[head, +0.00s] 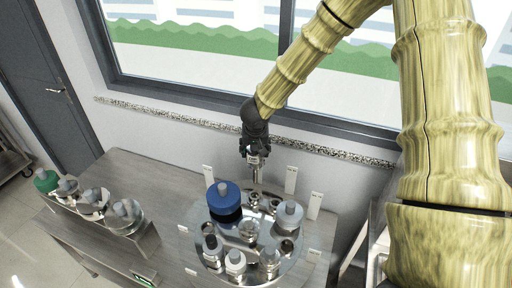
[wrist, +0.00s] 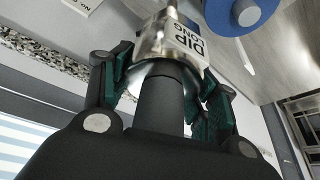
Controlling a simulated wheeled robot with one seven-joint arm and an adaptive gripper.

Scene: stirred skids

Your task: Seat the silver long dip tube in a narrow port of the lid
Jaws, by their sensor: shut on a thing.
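The silver long dip tube (wrist: 158,40) is in my gripper (wrist: 165,85); its head bears a label reading "DIP LONG" in the wrist view. In the head view my gripper (head: 255,150) is above the back of the round steel lid (head: 225,258), with the tube (head: 256,172) hanging below it. The tube's lower end is near the ports at the lid's back edge (head: 254,197); I cannot tell whether it is inside one. The lid carries several fittings and open ports.
A blue-capped fitting (head: 223,195) stands just left of the tube, and a grey-capped one (head: 289,214) to its right. White label cards (head: 291,180) stand behind the lid. A rack with several capped parts (head: 140,238) is at the left. The window wall is close behind.

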